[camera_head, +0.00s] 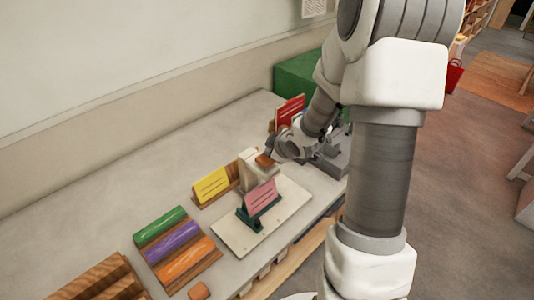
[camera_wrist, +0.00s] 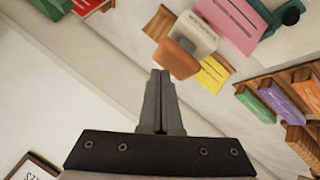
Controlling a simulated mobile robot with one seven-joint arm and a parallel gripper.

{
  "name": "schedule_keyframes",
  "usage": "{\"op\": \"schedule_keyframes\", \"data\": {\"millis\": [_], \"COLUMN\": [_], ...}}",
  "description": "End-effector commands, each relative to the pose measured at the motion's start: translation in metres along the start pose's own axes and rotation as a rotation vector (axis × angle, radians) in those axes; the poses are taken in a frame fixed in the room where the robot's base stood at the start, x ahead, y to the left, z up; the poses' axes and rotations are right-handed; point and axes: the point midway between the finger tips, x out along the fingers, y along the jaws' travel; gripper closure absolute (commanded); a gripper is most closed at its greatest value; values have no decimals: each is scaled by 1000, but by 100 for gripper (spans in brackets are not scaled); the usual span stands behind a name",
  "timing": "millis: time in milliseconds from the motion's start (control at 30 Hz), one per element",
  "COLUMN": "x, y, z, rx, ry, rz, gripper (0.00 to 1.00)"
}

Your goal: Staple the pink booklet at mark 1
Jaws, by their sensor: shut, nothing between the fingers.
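The pink booklet (camera_head: 261,197) stands tilted in a dark green holder (camera_head: 246,216) on a cream board (camera_head: 290,201). It also shows at the top of the wrist view (camera_wrist: 228,22). A cream block-like device with an orange-brown pad (camera_head: 264,160), seemingly the stapler, stands just behind the booklet; the pad also shows in the wrist view (camera_wrist: 178,60). My gripper (camera_wrist: 160,74) is shut and empty, its tips close to the pad; I cannot tell whether they touch. In the head view, my gripper (camera_head: 272,154) is partly hidden by my wrist. No number marks are readable.
A yellow booklet (camera_head: 211,185) stands in a wooden holder left of the device. Green (camera_head: 159,227), purple (camera_head: 172,241) and orange (camera_head: 186,259) rolls lie in a wooden rack. Red booklets (camera_head: 291,108) and a green box (camera_head: 297,74) are behind. The table's back left is clear.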

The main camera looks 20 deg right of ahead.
Motion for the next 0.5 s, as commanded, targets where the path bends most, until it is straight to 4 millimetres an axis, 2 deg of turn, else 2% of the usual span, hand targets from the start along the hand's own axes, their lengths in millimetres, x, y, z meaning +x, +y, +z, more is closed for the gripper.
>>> {"op": "schedule_keyframes", "data": {"millis": [500], "x": [-8], "y": [6], "z": [-7], "rx": [-2], "ry": [3], "rz": [3], "gripper": [100]}}
